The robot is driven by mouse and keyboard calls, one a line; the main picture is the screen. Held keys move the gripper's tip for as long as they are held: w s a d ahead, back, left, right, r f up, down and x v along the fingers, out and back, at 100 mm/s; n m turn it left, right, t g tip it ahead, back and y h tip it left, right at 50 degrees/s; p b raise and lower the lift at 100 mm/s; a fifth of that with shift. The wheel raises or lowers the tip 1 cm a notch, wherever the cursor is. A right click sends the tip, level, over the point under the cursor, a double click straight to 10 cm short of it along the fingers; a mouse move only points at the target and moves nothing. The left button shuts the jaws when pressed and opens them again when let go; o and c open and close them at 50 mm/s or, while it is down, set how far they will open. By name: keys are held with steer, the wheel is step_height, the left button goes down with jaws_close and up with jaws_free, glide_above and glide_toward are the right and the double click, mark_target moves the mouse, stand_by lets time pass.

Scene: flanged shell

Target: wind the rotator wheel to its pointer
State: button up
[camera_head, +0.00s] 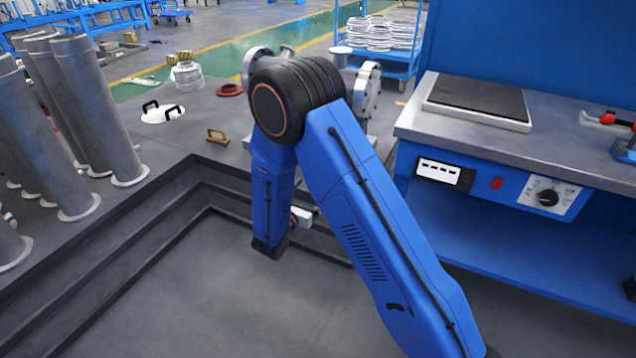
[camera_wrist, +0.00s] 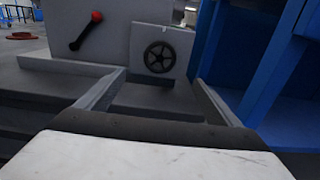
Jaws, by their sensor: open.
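The rotator wheel (camera_wrist: 159,57) is a small black spoked handwheel on a light grey panel, upright in the upper middle of the wrist view. I cannot make out its pointer. My gripper (camera_wrist: 160,78) is open and empty, one finger on the left and one on the right of the view. The wheel shows between the fingertips, beyond them, and the fingers do not appear to touch it. In the head view my arm hides the wheel, and I cannot make out the gripper's fingers.
A lever with a red knob (camera_wrist: 96,16) is left of the wheel. A blue cabinet (camera_wrist: 228,50) stands close on the right. In the head view, grey pipes (camera_head: 100,110) stand at left, a blue workbench (camera_head: 530,270) at right, and a stepped pit (camera_head: 160,290) lies below my arm.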

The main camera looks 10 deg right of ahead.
steer(key=shift+v, duration=1.35)
steer(key=s+d+r+m+g+h, duration=0.1)
steer(key=s+d+r+m+g, duration=0.5)
steer(key=s+d+r+m, duration=0.45)
steer(key=s+d+r+m+g, duration=0.5)
steer(key=s+d+g, duration=0.25)
steer(key=d, duration=0.55)
steer(key=s+d+r+m+y, duration=0.25)
steer(key=s+m+y, duration=0.35)
steer(key=s, duration=0.8)
steer(key=s+a+r+m+t+y, duration=0.3)
steer(key=s+a+r+m+y, duration=0.1)
steer(key=s+a+m, duration=0.3)
steer(key=shift+s+a+r+t+y, duration=0.15)
steer(key=shift+s+t+y, duration=0.2)
steer(key=shift+s+y, duration=0.45)
